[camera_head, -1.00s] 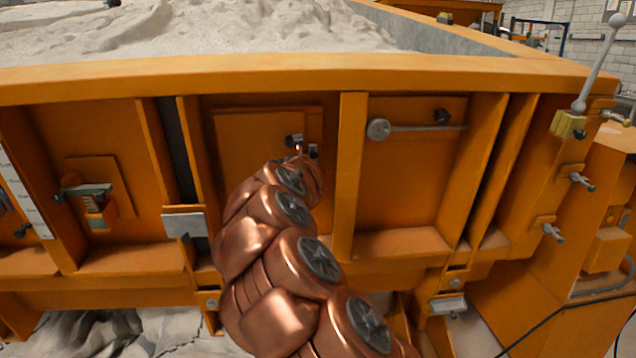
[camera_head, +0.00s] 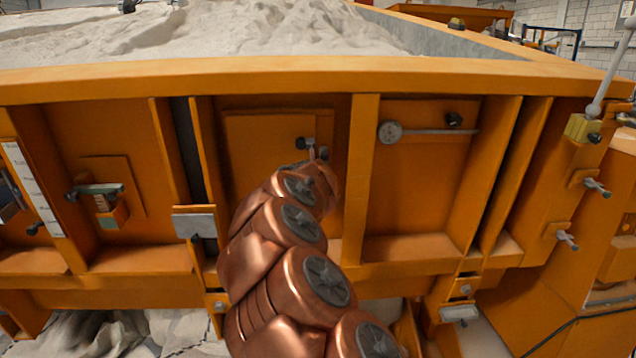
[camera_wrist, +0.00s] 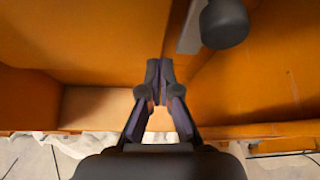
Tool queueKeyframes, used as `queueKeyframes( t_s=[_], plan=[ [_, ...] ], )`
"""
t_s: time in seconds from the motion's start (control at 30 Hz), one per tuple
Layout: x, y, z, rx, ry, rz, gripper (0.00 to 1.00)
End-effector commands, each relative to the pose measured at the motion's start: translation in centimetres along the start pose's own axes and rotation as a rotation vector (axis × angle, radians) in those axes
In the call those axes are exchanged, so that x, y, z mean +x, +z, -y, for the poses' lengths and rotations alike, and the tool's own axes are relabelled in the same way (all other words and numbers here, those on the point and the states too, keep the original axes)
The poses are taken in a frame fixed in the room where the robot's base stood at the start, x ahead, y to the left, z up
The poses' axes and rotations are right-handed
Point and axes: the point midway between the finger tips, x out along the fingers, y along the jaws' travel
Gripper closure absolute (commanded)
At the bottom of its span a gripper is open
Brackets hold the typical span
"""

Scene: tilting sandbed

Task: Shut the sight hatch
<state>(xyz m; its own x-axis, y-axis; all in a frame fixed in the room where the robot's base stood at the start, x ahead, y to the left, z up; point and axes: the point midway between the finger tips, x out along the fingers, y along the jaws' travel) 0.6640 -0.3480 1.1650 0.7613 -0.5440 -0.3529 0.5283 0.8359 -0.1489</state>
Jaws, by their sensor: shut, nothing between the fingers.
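An orange hatch panel (camera_head: 262,135) is set in a bay of the sandbed's front wall, in the middle of the head view. A dark knob (camera_head: 305,143) sits at its upper right; in the wrist view a dark knob (camera_wrist: 225,22) shows large at the top, beside a grey plate. My gripper (camera_head: 318,154) is just below and right of the knob, its fingers largely hidden by my copper arm. In the wrist view my gripper (camera_wrist: 159,68) is shut and empty, below and left of the knob and apart from it. I cannot tell how far the hatch stands open.
An upright orange rib (camera_head: 357,180) stands right of this bay. The neighbouring bay holds a round-ended grey lever (camera_head: 425,132). A smaller panel with a grey handle (camera_head: 95,190) is at the left. A grey bracket (camera_head: 194,222) juts out at lower left. Sand (camera_head: 200,30) fills the bed above.

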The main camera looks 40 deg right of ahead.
Motion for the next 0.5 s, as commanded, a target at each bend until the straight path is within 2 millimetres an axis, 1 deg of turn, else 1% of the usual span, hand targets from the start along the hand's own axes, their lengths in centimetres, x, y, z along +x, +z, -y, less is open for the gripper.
queueKeyframes(
  t_s=[0.03, 0.13, 0.23, 0.5],
  plan=[
    [-0.4, -0.7, -0.3, -0.003, 0.000, 0.000, 1.00],
    [-1.3, -1.2, -0.7, -0.007, 0.002, 0.001, 1.00],
    [-2.5, -1.0, -0.8, -0.007, 0.005, -0.001, 1.00],
    [-5.5, -1.1, -0.1, -0.002, -0.006, -0.004, 1.00]
  ],
)
